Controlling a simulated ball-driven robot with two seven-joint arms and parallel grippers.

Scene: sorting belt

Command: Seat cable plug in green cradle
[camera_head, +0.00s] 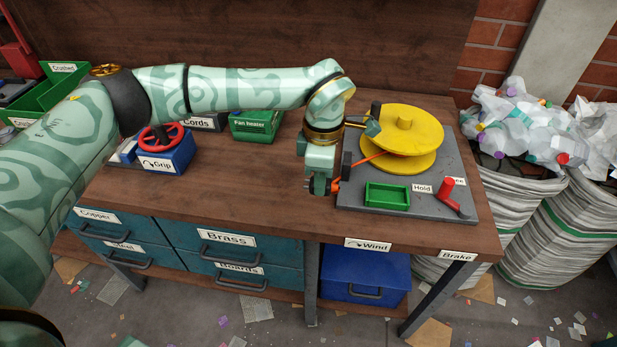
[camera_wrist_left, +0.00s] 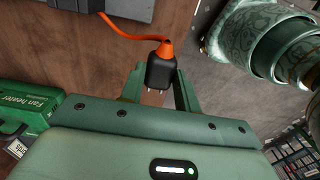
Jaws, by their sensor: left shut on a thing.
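The cable plug (camera_wrist_left: 160,72) is black with an orange collar and metal prongs. In the wrist view it sits between the fingers of my left gripper (camera_wrist_left: 160,88), prongs toward the palm. In the head view my left gripper (camera_head: 322,187) is shut on it, just left of the grey board (camera_head: 350,207); the plug is mostly hidden there, with a bit of orange showing. The orange cable (camera_head: 372,158) runs from it to the yellow reel (camera_head: 400,118). The green cradle (camera_head: 387,207) is an open, empty box on the board's front, right of the gripper. My right gripper is out of view.
A red brake lever (camera_head: 447,190) stands at the board's right, by a "Hold" label. A dark upright post (camera_head: 347,165) stands on the board's left side. A blue "Grip" box (camera_head: 168,158) with a red wheel and a green fan heater box (camera_head: 256,124) stand left. Bench front is clear.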

